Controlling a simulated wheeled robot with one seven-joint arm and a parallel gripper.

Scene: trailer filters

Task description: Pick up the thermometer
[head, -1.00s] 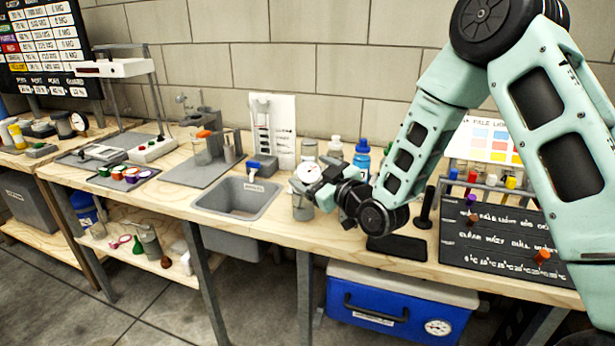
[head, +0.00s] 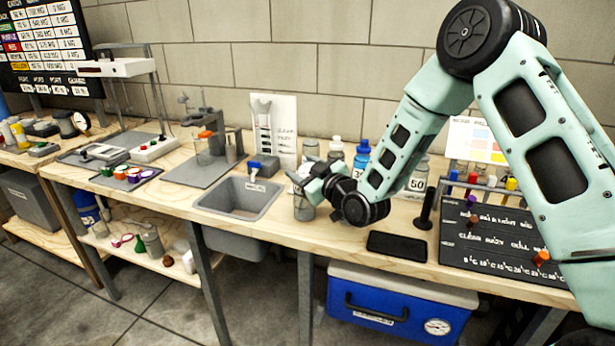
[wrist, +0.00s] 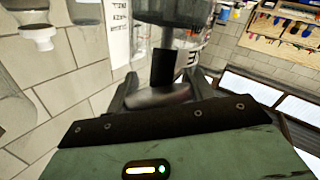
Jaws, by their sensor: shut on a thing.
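My gripper (head: 310,184) is over the bench just right of the sink, shut on the thermometer. The thermometer's round white dial no longer faces the head camera; a pale, slanted edge (head: 296,179) shows at the fingertips. In the wrist view, my gripper's dark fingers (wrist: 160,92) close around a grey rounded piece with a dark block above it; its dial face is hidden there. A clear jar (head: 303,208) stands on the bench directly below the fingers. I cannot tell whether the thermometer touches the jar.
The grey sink (head: 243,198) is left of my gripper. Several bottles, including a blue-capped one (head: 362,155), stand behind my arm. A black pad (head: 397,246) and a dark lettered board (head: 500,243) lie to the right. A blue cooler (head: 395,305) sits below the bench.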

